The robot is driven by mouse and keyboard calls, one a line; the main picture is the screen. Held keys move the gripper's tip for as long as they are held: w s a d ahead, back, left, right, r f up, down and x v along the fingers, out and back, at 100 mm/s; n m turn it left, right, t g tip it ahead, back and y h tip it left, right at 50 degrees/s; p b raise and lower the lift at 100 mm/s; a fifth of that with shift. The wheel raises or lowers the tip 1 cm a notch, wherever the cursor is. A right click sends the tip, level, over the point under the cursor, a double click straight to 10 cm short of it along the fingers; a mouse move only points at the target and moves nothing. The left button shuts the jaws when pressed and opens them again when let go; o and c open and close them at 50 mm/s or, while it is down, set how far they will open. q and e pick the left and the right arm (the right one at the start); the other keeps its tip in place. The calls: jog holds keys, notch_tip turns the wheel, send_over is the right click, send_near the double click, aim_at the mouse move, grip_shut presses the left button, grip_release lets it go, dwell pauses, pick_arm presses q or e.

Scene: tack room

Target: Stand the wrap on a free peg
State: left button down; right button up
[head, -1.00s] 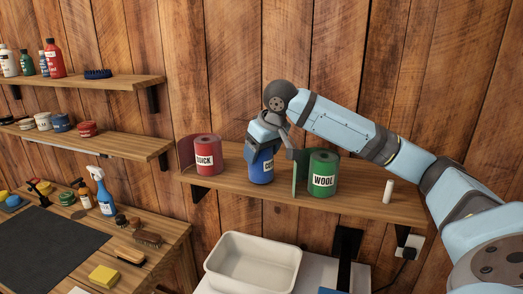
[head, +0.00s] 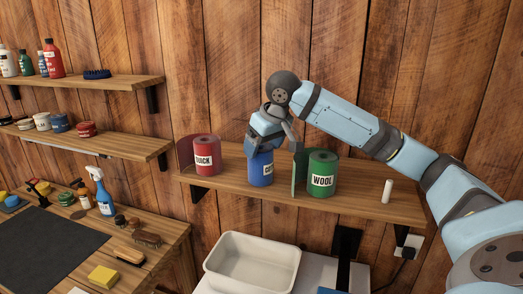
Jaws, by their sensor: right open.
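A blue wrap (head: 261,170) with a partly hidden white label stands upright on the wooden wall shelf (head: 350,205). My right gripper (head: 268,146) is open just above it, and its fingers hide the wrap's top. A red wrap (head: 206,158) labelled QUICK stands to the left with a curved red flap behind it. A green wrap (head: 322,174) labelled WOOL stands to the right, with a green flap on its left side. A white upright peg-like cylinder (head: 387,191) stands bare near the shelf's right end. Any pegs under the wraps are hidden. My left gripper is out of view.
A white tray (head: 250,235) sits below the shelf. At left, a bench holds a dark mat (head: 45,250), brushes, a yellow sponge (head: 103,276) and a spray bottle (head: 103,192). Two upper shelves hold bottles and tins. The shelf is clear between the green wrap and the white cylinder.

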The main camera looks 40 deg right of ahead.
jog(key=v, duration=0.8)
dwell(0.4)
jog(key=shift+s, duration=0.15)
dwell(0.5)
